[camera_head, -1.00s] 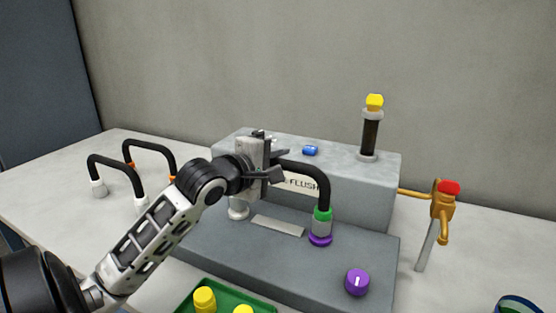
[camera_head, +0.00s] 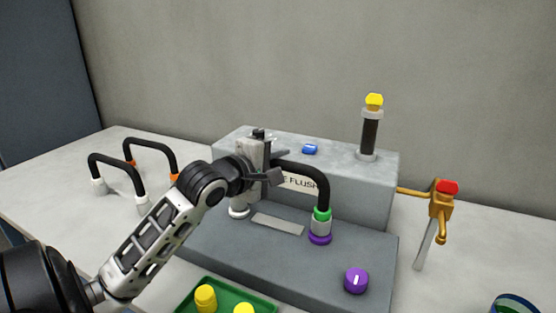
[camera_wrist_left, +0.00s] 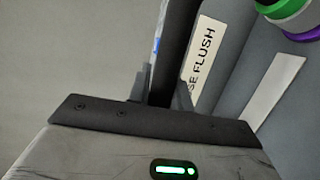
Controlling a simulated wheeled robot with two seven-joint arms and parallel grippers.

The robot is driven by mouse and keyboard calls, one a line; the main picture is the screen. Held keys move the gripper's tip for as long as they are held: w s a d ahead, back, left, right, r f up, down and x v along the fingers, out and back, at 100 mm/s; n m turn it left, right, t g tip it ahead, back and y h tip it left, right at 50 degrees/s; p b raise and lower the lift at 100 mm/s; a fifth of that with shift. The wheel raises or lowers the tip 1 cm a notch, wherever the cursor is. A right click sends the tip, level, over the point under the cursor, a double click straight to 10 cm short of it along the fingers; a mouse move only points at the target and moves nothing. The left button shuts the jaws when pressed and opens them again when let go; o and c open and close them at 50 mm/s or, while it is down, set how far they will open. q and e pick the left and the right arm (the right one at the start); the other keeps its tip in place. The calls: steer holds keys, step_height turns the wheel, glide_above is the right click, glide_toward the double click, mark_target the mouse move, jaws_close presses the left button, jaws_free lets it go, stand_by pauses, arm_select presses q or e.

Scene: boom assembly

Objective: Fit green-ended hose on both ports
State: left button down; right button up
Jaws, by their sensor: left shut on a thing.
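The green-ended hose (camera_head: 318,178) is a black arch above the grey fixture. Its right green end (camera_head: 322,214) stands upright over the purple-ringed port (camera_head: 319,238); the green end also shows in the left wrist view (camera_wrist_left: 283,8). My left gripper (camera_head: 270,172) is shut on the hose's black upper part, seen between the fingers in the left wrist view (camera_wrist_left: 170,60). The hose's left end is hidden behind my gripper and arm. The left port (camera_head: 239,211) is white and partly covered by my wrist. My right gripper is not in view.
Two other hoses, white-ended (camera_head: 117,165) and orange-ended (camera_head: 150,147), stand at left. A purple knob (camera_head: 356,281), a yellow-topped post (camera_head: 370,130), a red-topped brass valve (camera_head: 442,205) and a green tray (camera_head: 222,288) with yellow pieces surround the work area.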

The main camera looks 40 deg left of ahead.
arm_select(q)
steer(key=shift+f, duration=0.4)
steer(key=c, duration=1.5)
jaws_free()
steer(key=shift+c, duration=0.2)
steer(key=shift+f, duration=0.1)
steer(key=shift+s, duration=0.1)
steer(key=p+v, duration=0.4)
steer(key=v, duration=0.7)
